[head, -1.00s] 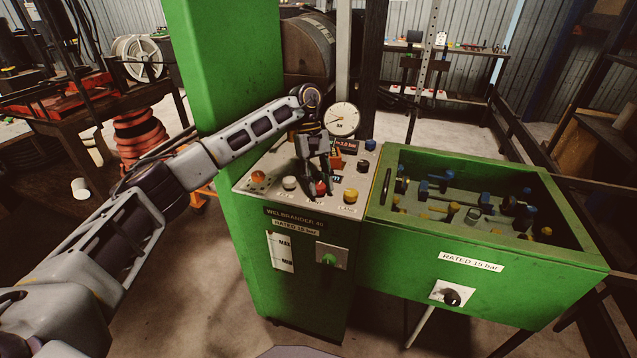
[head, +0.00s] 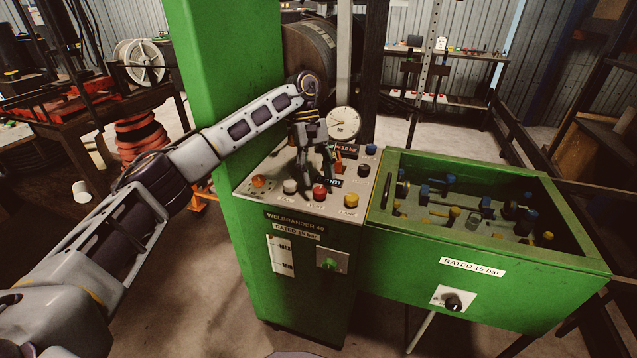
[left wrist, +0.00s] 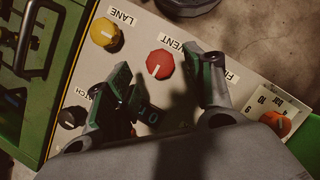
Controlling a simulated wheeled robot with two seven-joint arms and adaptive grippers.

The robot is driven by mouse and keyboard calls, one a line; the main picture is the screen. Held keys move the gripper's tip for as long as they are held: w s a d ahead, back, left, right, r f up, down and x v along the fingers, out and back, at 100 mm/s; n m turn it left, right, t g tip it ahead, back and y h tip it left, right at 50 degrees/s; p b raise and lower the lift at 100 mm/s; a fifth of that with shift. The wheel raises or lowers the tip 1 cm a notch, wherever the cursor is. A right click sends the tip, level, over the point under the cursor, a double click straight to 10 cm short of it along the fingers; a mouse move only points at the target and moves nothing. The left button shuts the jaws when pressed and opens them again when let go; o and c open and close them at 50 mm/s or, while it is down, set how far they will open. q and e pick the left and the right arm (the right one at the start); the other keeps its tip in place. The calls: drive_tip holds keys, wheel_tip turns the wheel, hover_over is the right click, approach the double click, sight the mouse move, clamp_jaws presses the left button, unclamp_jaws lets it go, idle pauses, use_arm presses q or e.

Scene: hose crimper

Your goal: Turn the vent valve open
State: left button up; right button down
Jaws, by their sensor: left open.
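The vent valve is a red round knob (head: 319,192) on the sloped grey control panel (head: 330,208) in the head view. In the left wrist view the red knob (left wrist: 160,64) lies beside the label VENT, with a white pointer line on its face. My left gripper (head: 316,174) is above and just behind the knob in the head view. In the left wrist view its two fingers (left wrist: 165,82) are apart, one to each side of the knob's lower edge, with nothing held. Whether a finger touches the knob cannot be told. My right gripper is in neither view.
A round gauge (head: 343,123) stands behind the panel. A green open box (head: 485,262) with fittings adjoins the right side.

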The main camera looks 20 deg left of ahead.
use_arm(q)
drive_tip(key=v, duration=0.8)
idle(0.7)
